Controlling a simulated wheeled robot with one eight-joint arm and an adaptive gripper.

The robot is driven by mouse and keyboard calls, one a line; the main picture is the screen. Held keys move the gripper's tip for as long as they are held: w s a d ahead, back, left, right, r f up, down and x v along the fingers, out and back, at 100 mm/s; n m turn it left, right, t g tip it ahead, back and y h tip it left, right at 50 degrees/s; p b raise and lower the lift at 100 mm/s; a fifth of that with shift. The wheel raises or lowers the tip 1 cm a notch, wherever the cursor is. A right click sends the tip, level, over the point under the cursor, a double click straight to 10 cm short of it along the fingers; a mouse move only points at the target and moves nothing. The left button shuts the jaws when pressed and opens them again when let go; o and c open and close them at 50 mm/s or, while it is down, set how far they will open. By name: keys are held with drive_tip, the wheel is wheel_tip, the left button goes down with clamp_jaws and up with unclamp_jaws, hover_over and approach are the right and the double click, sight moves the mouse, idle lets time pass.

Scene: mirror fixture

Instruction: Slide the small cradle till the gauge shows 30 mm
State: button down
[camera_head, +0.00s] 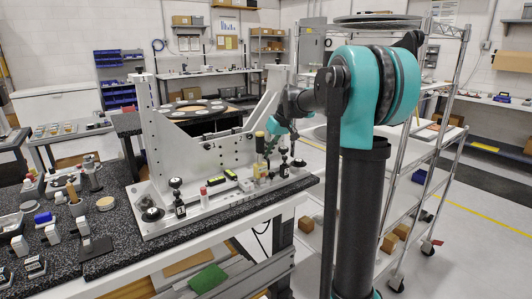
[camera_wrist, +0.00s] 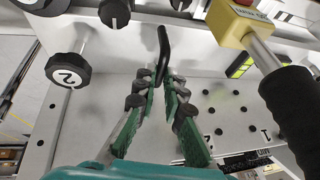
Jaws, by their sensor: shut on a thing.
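My gripper (camera_wrist: 157,82) is shut on a black curved handle (camera_wrist: 163,45), which stands up between its green-padded fingers in the wrist view. In the head view my gripper (camera_head: 277,130) is over the right end of the grey metal fixture (camera_head: 205,150), where my arm partly hides it. A small gauge with a bright green display (camera_wrist: 240,67) lies right of the handle in the wrist view; its reading is not legible. Two small bright displays also show on the fixture's front in the head view, one being a gauge (camera_head: 231,174). I cannot pick out the small cradle with certainty.
A black knob marked 2 (camera_wrist: 68,70) is left of my gripper; another black knob (camera_wrist: 115,12) is above. A yellow block (camera_wrist: 236,22) and a thick black grip (camera_wrist: 292,112) are close on the right. Several small parts crowd the dark bench top (camera_head: 100,260).

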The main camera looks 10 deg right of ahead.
drive_tip(key=c, duration=1.6)
unclamp_jaws()
drive_tip(key=v, duration=1.2)
drive_tip(key=s+d+f+m+h, duration=0.2)
drive_tip(key=s+f, duration=1.4)
drive_tip(key=s+d+f+m+t+h, duration=0.1)
drive_tip(key=s+d+f+m+h, duration=0.1)
drive_tip(key=s+f, duration=1.4)
drive_tip(key=shift+d+f+m, duration=0.2)
drive_tip(key=shift+f+m, duration=0.15)
drive_tip(key=shift+m, duration=0.35)
